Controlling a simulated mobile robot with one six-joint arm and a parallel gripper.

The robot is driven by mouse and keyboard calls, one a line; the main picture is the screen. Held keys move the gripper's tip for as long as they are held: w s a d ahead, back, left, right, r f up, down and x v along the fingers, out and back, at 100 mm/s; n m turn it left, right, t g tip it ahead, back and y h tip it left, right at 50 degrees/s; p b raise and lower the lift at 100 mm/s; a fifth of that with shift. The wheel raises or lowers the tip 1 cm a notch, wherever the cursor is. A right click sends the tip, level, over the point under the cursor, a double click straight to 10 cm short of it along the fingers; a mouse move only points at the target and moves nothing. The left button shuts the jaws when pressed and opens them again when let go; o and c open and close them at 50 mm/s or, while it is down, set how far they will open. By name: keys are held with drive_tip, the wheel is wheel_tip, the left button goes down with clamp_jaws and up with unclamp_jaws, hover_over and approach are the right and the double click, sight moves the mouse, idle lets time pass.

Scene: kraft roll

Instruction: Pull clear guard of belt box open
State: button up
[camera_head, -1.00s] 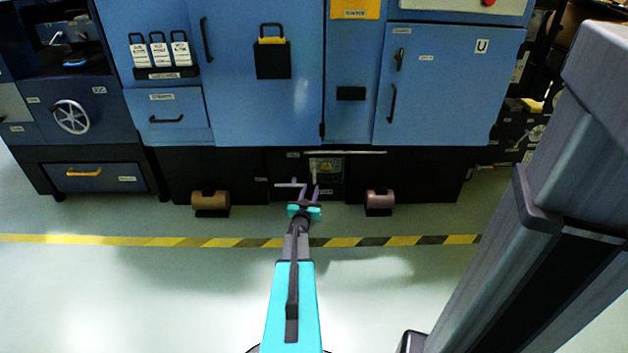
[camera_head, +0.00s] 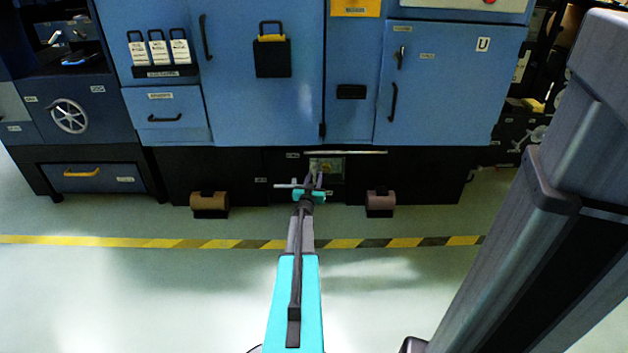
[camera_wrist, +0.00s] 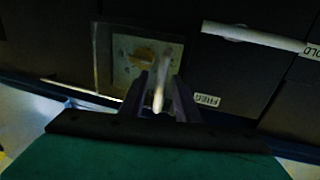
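The belt box (camera_head: 327,165) is a small lit recess low in the black base of the blue machine. In the wrist view its clear guard (camera_wrist: 121,68) appears as a see-through pane over a pale plate with a tan part. A pale narrow bar (camera_wrist: 158,92), apparently the guard's handle, stands out toward me between my fingers. My gripper (camera_head: 314,177) is in front of the box, its fingers pointing at it. In the wrist view the fingers stand apart, with a dark gap on either side of the bar. Whether either finger touches it is unclear.
A pale bar (camera_head: 345,152) runs above the box and another (camera_head: 288,186) sticks out left of my gripper. A brown roller (camera_head: 209,200) and a pinkish roller (camera_head: 380,200) flank the base. The floor in front, with a yellow-black stripe (camera_head: 150,241), is clear.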

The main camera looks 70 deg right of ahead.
clamp_jaws()
drive_tip(key=shift+a, duration=0.1)
idle(0.4)
